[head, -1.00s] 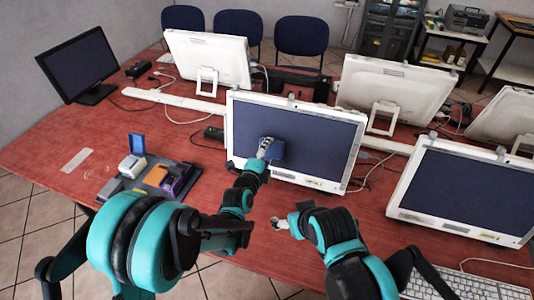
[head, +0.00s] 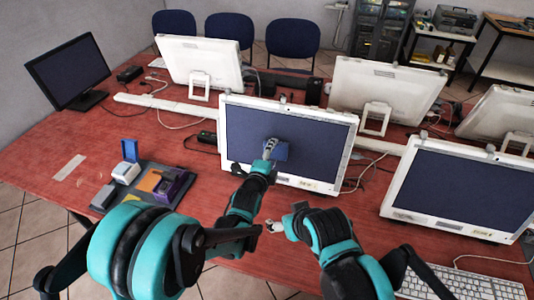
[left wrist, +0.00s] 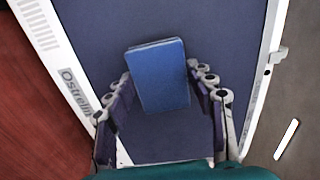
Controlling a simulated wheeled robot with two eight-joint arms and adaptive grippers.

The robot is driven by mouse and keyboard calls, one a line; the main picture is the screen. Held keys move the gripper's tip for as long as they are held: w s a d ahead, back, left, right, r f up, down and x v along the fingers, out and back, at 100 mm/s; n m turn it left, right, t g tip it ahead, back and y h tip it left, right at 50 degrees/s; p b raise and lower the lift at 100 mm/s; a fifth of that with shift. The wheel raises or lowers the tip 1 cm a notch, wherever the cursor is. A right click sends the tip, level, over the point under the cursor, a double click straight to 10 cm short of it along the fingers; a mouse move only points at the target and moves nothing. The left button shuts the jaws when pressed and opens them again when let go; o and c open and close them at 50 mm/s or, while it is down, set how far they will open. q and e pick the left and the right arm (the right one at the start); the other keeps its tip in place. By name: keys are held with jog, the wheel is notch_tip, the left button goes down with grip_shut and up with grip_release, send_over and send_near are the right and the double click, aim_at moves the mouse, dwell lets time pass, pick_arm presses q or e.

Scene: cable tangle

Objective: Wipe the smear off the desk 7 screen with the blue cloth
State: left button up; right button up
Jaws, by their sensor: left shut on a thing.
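The screen (head: 318,136) in the middle of the desk is dark blue in a white frame and faces me; it also fills much of the left wrist view (left wrist: 95,30). My left gripper (head: 270,146) is in front of it, shut on the blue cloth (head: 281,153). In the left wrist view the cloth (left wrist: 158,78) is a flat blue block between the two fingers (left wrist: 160,95), at or very near the screen surface. I make out no smear; the cloth and gripper hide part of the screen. My right gripper (head: 274,227) is low over the desk, its jaws too small to judge.
A second white monitor (head: 465,188) stands at right, with a keyboard (head: 460,283) before it. A tray (head: 112,196) with small boxes lies at left. More monitors stand behind and cables lie between them.

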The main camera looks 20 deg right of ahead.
pick_arm(q)
jog(key=w+a+b, duration=0.1)
jog(key=w+a+f+b, duration=0.1)
jog(key=a, duration=0.1)
jog(key=shift+f, duration=0.2)
dwell(0.3)
jog(key=v, duration=0.6)
dwell(0.4)
jog(key=shift+a, duration=0.1)
jog(key=v, duration=0.3)
dwell(0.4)
jog(key=shift+w, duration=0.1)
dwell(0.3)
